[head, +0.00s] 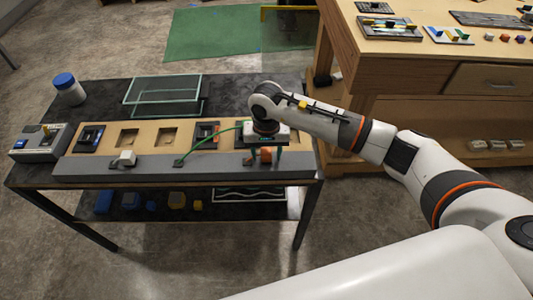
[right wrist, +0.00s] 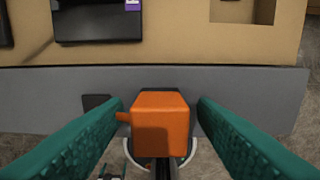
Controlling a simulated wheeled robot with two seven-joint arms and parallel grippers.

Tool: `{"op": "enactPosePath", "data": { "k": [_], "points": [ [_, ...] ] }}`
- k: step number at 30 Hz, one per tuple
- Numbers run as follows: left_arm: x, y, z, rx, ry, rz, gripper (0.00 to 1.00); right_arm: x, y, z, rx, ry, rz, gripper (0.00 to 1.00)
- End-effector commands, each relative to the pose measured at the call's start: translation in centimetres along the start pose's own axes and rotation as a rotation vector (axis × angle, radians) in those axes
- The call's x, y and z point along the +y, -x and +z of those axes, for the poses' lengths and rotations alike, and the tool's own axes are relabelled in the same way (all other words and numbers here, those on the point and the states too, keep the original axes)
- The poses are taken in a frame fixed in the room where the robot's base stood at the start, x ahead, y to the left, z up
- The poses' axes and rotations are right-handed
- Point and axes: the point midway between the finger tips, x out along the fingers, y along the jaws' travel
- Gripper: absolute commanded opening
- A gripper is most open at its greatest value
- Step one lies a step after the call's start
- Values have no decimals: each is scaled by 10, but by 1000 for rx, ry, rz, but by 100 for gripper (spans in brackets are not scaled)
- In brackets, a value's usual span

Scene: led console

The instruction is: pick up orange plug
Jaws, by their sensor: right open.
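The orange plug (right wrist: 162,124) is a blocky orange piece with a small tab on its left side, seen close up in the right wrist view. It also shows small in the head view (head: 265,155), at the right end of the grey strip. My right gripper (head: 266,152) points down over it, with its two teal fingers open on either side. In the right wrist view the gripper (right wrist: 162,108) shows a gap between each finger and the plug. A dark cord or stem below the plug is partly hidden. My left gripper is not in view.
The tan console panel (head: 183,129) has square recesses and dark modules. A white plug (head: 125,158) and a green cable (head: 205,139) are on the grey strip (head: 200,168). A grey box (head: 38,142) and a blue-capped jar (head: 68,88) stand at left.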

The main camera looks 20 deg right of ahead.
Motion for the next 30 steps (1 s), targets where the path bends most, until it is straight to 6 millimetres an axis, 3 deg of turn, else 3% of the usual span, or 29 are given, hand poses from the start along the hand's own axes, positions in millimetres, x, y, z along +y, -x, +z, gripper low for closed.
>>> {"op": "enactPosePath", "data": {
  "k": [2,10,20,30],
  "points": [
    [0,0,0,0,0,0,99,0,0,0,0,0,0,49],
    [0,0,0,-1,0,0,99,0,0,0,0,0,0,5],
    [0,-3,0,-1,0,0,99,0,8,1,-3,1,0,4],
    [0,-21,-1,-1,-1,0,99,0,70,1,-5,1,1,4]
  ]
}}
